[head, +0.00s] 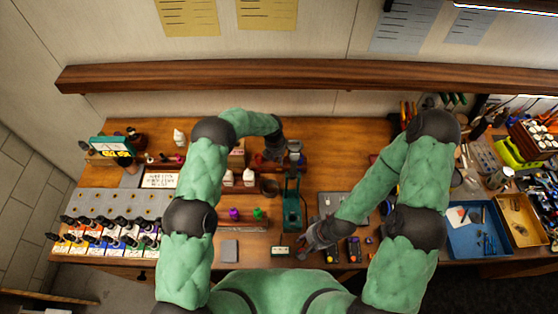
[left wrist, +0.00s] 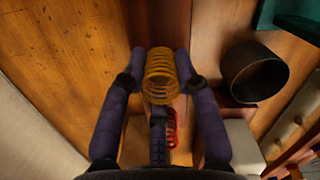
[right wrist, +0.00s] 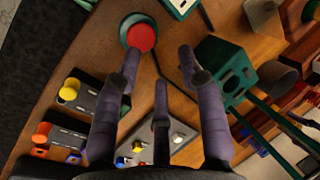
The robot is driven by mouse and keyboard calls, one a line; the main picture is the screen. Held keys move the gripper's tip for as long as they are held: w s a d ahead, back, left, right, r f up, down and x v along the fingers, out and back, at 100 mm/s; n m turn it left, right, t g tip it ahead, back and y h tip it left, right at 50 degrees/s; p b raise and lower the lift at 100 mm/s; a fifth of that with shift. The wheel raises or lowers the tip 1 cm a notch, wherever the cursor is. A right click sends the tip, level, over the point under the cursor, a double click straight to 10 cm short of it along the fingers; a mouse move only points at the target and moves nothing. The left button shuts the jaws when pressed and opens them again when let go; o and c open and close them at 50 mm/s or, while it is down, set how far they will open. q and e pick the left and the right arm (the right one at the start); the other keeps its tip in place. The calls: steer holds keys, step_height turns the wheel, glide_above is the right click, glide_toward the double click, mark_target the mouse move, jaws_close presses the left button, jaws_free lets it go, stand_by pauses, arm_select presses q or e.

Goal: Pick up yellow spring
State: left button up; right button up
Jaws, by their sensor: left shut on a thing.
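The yellow spring (left wrist: 160,78) is a coil of yellow wire between the fingertips of my left gripper (left wrist: 161,72), one finger on each side. In the head view my left gripper (head: 272,154) is at the back of the bench; the yellow spring cannot be made out there. A red spring (left wrist: 171,128) lies beyond the fingers in the left wrist view, below the yellow one in the picture. My right gripper (right wrist: 160,58) is open and empty near the bench's front edge, close to a round red button (right wrist: 141,37). It also shows in the head view (head: 312,240).
A dark cup (left wrist: 255,72) stands right of the left gripper. A teal tool stand (head: 291,208) is mid-bench between the grippers. Paint bottles (head: 105,240) fill the left side; a blue tray (head: 478,230) is at right. A wooden shelf (head: 300,78) runs along the wall.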

arm_select(q)
step_height(320, 180, up, 9)
steer(key=shift+f+p, duration=0.1)
steer(key=shift+p, duration=0.95)
step_height(320, 180, up, 6)
steer(key=p, duration=0.1)
arm_select(e)
step_height(320, 180, up, 3)
steer(key=shift+r, duration=0.1)
steer(key=shift+a, duration=0.1)
